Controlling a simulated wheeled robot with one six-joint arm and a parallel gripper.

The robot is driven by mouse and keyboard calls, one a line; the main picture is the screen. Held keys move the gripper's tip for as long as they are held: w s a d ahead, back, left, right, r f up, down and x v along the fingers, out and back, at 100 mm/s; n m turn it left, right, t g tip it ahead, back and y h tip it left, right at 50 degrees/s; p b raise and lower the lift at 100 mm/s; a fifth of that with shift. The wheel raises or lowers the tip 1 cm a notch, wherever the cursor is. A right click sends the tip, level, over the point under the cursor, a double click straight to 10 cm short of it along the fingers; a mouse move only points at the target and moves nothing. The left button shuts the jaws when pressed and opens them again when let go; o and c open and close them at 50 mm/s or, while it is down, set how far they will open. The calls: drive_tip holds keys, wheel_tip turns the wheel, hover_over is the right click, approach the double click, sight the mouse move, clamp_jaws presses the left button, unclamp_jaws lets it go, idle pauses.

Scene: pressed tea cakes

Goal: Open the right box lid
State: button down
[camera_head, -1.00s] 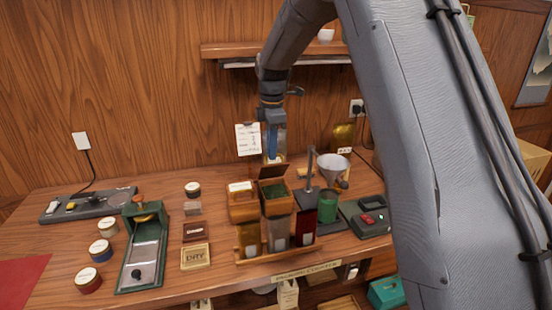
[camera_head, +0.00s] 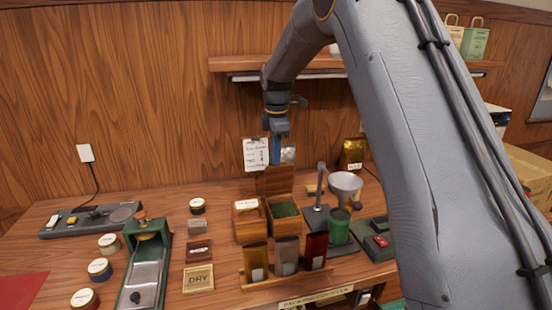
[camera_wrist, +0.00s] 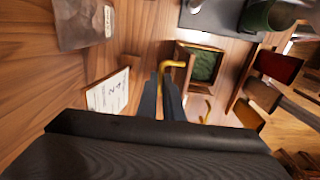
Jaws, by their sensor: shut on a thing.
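The right box (camera_head: 284,212) is a small wooden box with dark green contents, its top uncovered. Its brown lid (camera_head: 275,181) stands roughly upright at the back edge. My gripper (camera_head: 276,160) is just above the lid's upper edge. In the wrist view, the gripper's fingers (camera_wrist: 163,100) are close together at a gold handle (camera_wrist: 173,65) beside the open box (camera_wrist: 205,64). The gripper is shut on this handle, though the exact contact is partly hidden. The left box (camera_head: 247,225) stands beside it, with a white label on top.
A rack (camera_head: 287,277) with gold, grey and red packets stands in front of the boxes. A funnel stand (camera_head: 345,185) and green canister (camera_head: 339,226) are close on the right. A note card (camera_head: 256,154) and a shelf (camera_head: 235,64) are behind. Small tins and a press stand left.

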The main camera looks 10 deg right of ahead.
drive_tip(key=shift+s+a+f, duration=0.1)
drive_tip(key=shift+s+f, duration=0.1)
drive_tip(key=shift+f, duration=0.1)
drive_tip(key=c, duration=1.9)
unclamp_jaws()
drive_tip(key=shift+w, duration=0.1)
drive_tip(key=shift+r, duration=0.15)
drive_tip(key=shift+r, duration=0.1)
wheel_tip(320, 180, up, 8)
drive_tip(key=b, duration=0.2)
drive_tip(key=shift+s+f, duration=0.2)
